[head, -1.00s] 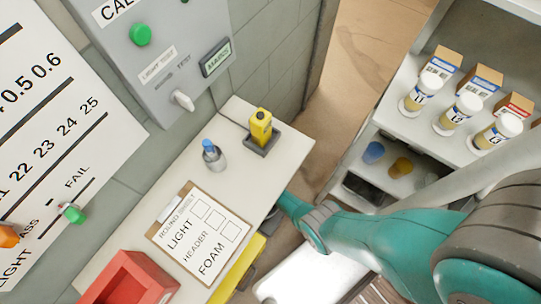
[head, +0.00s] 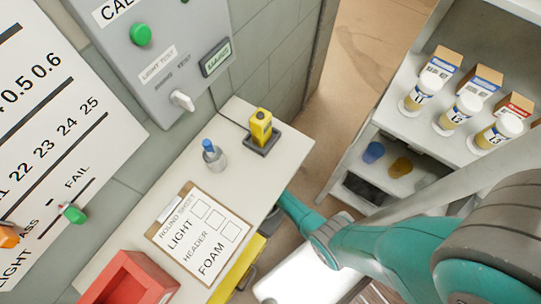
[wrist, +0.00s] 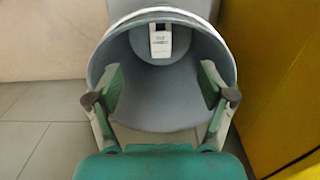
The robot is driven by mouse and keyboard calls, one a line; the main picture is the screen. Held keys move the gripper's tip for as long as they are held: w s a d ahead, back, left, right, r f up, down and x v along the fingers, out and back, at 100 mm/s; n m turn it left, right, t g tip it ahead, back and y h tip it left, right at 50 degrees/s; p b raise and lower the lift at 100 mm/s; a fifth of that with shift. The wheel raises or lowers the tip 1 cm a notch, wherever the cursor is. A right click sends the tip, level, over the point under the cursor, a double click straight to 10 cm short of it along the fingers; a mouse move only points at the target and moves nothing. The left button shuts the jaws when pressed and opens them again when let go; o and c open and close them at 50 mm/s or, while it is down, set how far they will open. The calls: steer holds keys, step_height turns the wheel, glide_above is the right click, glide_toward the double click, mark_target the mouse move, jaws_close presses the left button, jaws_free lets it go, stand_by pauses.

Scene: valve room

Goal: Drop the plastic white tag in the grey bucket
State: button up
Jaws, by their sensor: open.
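The grey bucket (wrist: 170,108) with a pale rim fills the middle of the wrist view, its mouth facing the camera. A small white tag (wrist: 160,41) with dark print is inside it, near the far end of the interior. I cannot tell whether it lies on the bottom or against the wall. My gripper (wrist: 160,95) is open, its two fingers wide apart over the bucket mouth. Nothing is between the fingers, and the tag is beyond them.
A bench (head: 135,225) carries a clipboard (head: 198,232), a red bin (head: 128,280), a blue-capped bottle (head: 214,155) and a yellow device (head: 260,128). A shelf (head: 425,130) with jars stands at the right. A yellow surface (wrist: 275,80) rises right of the bucket.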

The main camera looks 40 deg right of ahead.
step_height(320, 180, up, 4)
steer(key=shift+r, duration=0.25)
stand_by(0.5)
steer(key=s+a+r+m+t, duration=0.15)
steer(key=s+r+t, duration=0.55)
steer(key=s+r, duration=0.7)
steer(key=s+r+t, duration=0.2)
steer(key=r, duration=1.1)
steer(key=s+r+m+t, duration=0.1)
steer(key=s+r+t, duration=0.2)
steer(key=r, duration=1)
steer(key=s+r+m+t, duration=0.1)
steer(key=s+r+t, duration=0.2)
steer(key=r, duration=1)
steer(key=shift+s+a, duration=0.2)
